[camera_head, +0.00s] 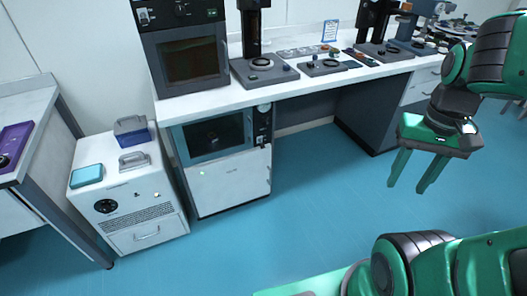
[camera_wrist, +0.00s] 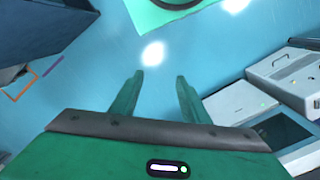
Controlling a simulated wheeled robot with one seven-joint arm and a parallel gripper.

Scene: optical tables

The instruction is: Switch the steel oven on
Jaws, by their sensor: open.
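An oven with a steel-grey front and a dark window (camera_head: 213,137) stands under the bench. Its narrow black control strip with a round dial (camera_head: 263,125) is on the right of the window. A darker oven (camera_head: 190,60) stands on the bench above, with knobs and a small display along its top; I take the lower one as the steel oven, but the picture does not settle this. My gripper (camera_head: 406,187) is open and empty, hanging over the floor well right of both ovens. In the wrist view its fingers (camera_wrist: 160,77) are apart with only floor between them.
A beige unit (camera_head: 130,207) with a black knob stands left of the lower oven, with small boxes on top. The bench (camera_head: 300,84) carries black stands and small parts. Blue floor (camera_head: 290,205) is clear before the lower oven.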

